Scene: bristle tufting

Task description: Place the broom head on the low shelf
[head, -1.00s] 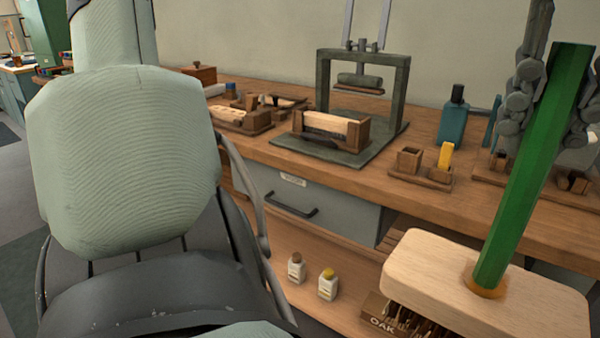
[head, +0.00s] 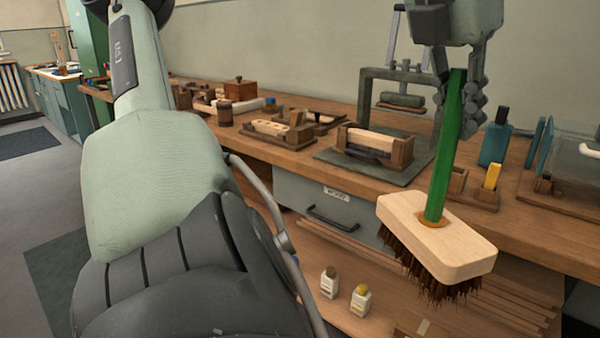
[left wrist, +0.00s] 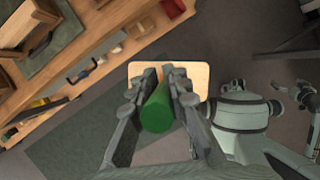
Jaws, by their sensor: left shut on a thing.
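The broom head is a pale wooden block (head: 440,235) with dark brown bristles below and a green handle (head: 443,150) standing up from it. My left gripper (head: 460,88) is at the top of the head view, shut on the upper handle, and holds the broom roughly upright with bristles down. The left wrist view shows the fingers (left wrist: 157,85) around the green handle, with the block (left wrist: 195,75) beneath, apparently over the floor in front of the bench. The low wooden shelf (head: 345,262) runs under the bench top. The broom hides part of it.
Two small bottles (head: 329,283) (head: 361,300) and a cardboard box (head: 415,325) stand on the low shelf. Above it are a drawer (head: 325,205) and the bench top (head: 270,150), which carries a press (head: 400,75), brush blocks and a blue bottle (head: 495,138).

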